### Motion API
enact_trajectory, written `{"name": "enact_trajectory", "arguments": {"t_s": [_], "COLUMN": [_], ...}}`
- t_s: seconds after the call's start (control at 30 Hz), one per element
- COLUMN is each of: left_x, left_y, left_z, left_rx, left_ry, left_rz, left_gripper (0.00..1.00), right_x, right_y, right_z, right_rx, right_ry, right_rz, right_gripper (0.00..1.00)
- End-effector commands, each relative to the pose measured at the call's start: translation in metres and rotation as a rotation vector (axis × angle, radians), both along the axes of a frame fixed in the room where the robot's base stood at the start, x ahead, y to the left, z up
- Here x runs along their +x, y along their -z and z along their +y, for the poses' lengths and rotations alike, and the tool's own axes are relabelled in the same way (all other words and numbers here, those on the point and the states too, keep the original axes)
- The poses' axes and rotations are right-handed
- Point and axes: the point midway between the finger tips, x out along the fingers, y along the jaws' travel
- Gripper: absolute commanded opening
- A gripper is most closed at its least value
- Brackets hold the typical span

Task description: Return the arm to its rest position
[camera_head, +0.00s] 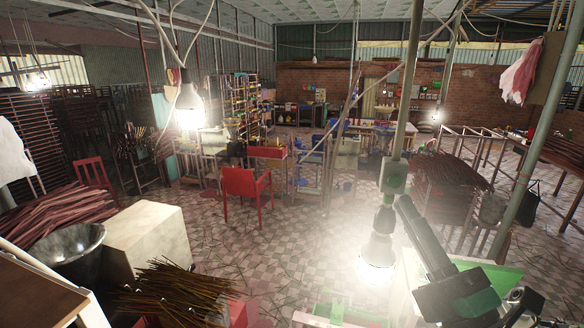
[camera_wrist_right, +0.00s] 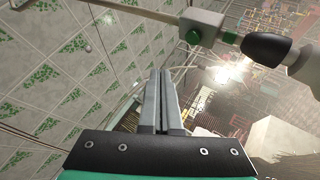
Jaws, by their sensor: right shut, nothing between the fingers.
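My right gripper (camera_head: 404,204) is at the lower right of the head view, its dark grey fingers pointing up and left from a black and green body. In the right wrist view the two fingers (camera_wrist_right: 161,76) lie together, shut and empty. They are raised in the air, with the ceiling panels (camera_wrist_right: 50,75) to the left of them. My left gripper is in neither view.
A red chair (camera_head: 246,188), a bundle of incense sticks (camera_head: 170,287) and a dark bowl (camera_head: 72,246) stand left. Tiled floor lies open between.

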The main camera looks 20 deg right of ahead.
Motion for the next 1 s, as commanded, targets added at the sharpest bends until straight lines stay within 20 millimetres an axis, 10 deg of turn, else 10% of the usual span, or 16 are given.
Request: {"name": "enact_trajectory", "arguments": {"t_s": [0.17,0.37,0.6,1.0], "left_x": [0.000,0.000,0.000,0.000], "left_y": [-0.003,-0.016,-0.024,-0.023], "left_z": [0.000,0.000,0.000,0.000], "left_rx": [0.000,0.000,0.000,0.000], "left_ry": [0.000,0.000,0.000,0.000], "left_rz": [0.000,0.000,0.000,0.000], "left_gripper": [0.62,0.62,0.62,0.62], "right_x": [0.001,-0.014,-0.051,-0.054], "right_y": [-0.006,-0.077,-0.145,-0.148], "right_z": [0.010,0.072,0.114,0.107], "right_rx": [-0.002,0.005,0.587,1.307], "right_ry": [-0.022,-0.161,-0.692,-1.210], "right_rz": [-0.008,-0.136,-0.249,-0.217], "right_gripper": [0.00,0.00,0.00,0.00]}}
